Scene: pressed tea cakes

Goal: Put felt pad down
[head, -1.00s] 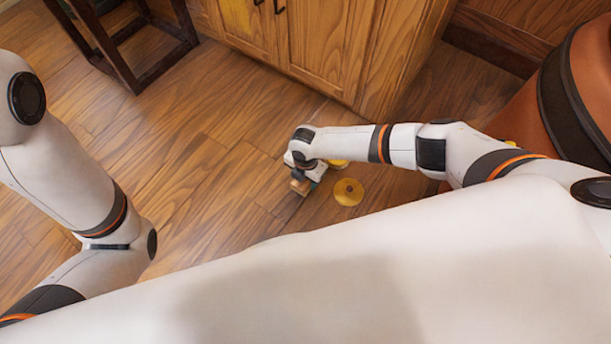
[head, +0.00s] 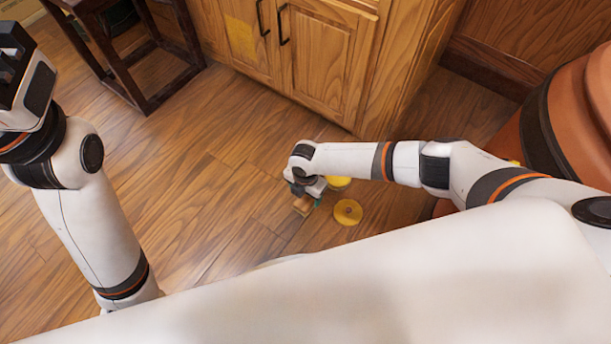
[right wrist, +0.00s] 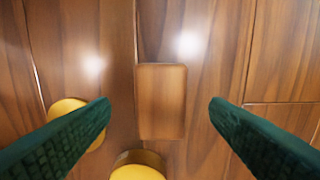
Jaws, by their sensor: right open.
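A brown block with rounded corners (right wrist: 161,101), which may be the felt pad, lies on the wood floor in the right wrist view. It shows as a small tan block (head: 302,206) in the head view. My right gripper (head: 305,195) is low over it. Its green fingers (right wrist: 158,105) are spread wide, one on each side of the block and apart from it. My left gripper (head: 18,70) is raised at the far left of the head view, away from the block; its jaws are too unclear to read.
A yellow disc (head: 348,212) lies on the floor beside the right gripper, with another yellow round thing (head: 338,183) just behind it. A wooden cabinet (head: 325,60) and a dark stool (head: 150,100) stand at the back. A large orange-brown vessel (head: 580,110) is at right. Floor at left is open.

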